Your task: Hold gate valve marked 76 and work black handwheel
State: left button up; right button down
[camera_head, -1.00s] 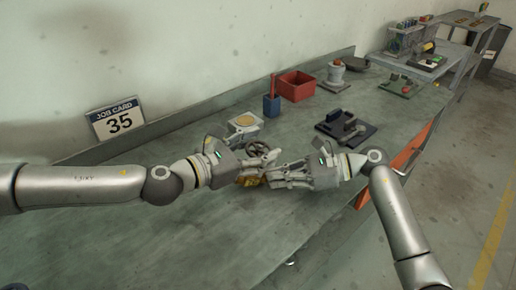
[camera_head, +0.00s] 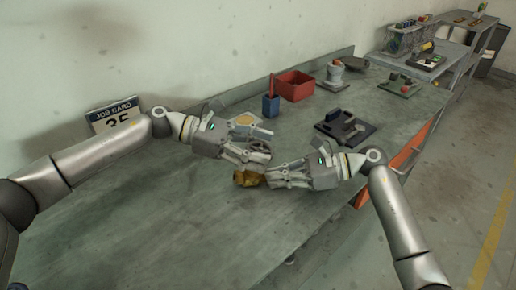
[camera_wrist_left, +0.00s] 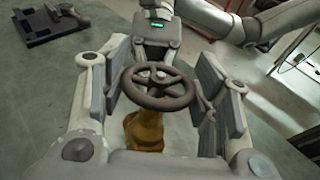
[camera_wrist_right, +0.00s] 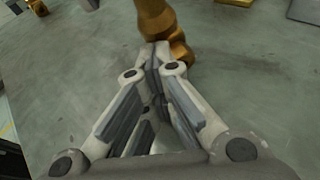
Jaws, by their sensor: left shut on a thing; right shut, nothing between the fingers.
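The gate valve has a brass body (camera_head: 249,178) and a dark handwheel (camera_head: 260,146); no number is readable on it. In the left wrist view, the spoked handwheel (camera_wrist_left: 158,86) lies between my left fingers, with the brass body (camera_wrist_left: 145,130) below it. My left gripper (camera_head: 258,157) is shut on the handwheel, from the upper left. My right gripper (camera_head: 270,178) is shut and empty, its tips right beside the brass body. In the right wrist view, the tips of my right gripper (camera_wrist_right: 160,58) meet close against the brass body (camera_wrist_right: 160,22); contact is unclear.
A job card (camera_head: 115,113) reading 35 stands at the wall, partly hidden by my left arm. A pale block (camera_head: 250,127) sits behind the valve. A blue cup (camera_head: 271,106), red bin (camera_head: 296,86) and dark fixture (camera_head: 345,127) stand farther back. The front bench is clear.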

pick_arm(q)
jog(key=shift+s+f+m+g, duration=0.25)
jog(key=shift+f+m+g, duration=0.2)
jog(key=shift+g, duration=0.45)
pick_arm(e)
jog(key=shift+f, duration=0.15)
pick_arm(q)
jog(key=o, duration=1)
jog(key=shift+w, duration=0.25)
pick_arm(e)
jog(key=shift+w+f, duration=0.1)
jog(key=shift+w, duration=0.1)
pick_arm(q)
jog(key=shift+o, duration=0.2)
jog(key=shift+r, duration=0.2)
jog(key=shift+a+r, duration=0.1)
jog(key=shift+a, duration=0.05)
pick_arm(e)
jog(key=shift+s, duration=0.1)
pick_arm(q)
jog(key=v, duration=1.1)
jog(key=shift+a+r, duration=0.2)
jog(key=shift+a, duration=0.2)
pick_arm(e)
jog(key=c, duration=2.2)
grip_release()
